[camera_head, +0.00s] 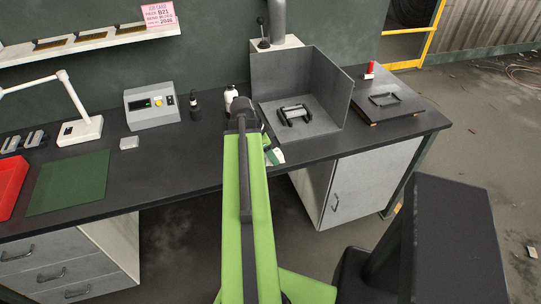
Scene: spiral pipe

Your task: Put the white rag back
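My green arm (245,210) reaches forward over the front edge of the dark bench and ends in a dark joint beside a white bottle. The arm hides what lies beyond and below that joint, and I cannot make out my gripper's fingers. A small white and green item (276,157) shows just right of the arm at the bench's front edge; I cannot tell whether it is the rag or whether anything holds it. A small pale flat piece (129,143) lies on the bench left of the arm; I cannot tell if it is cloth.
A grey control box (152,107), a dark bottle (194,103) and a white bottle (230,97) stand at the back. A grey shielded station (300,92) and a dark plate (383,100) are right. A green mat (68,183), red tray (10,185) and lamp (80,129) are left.

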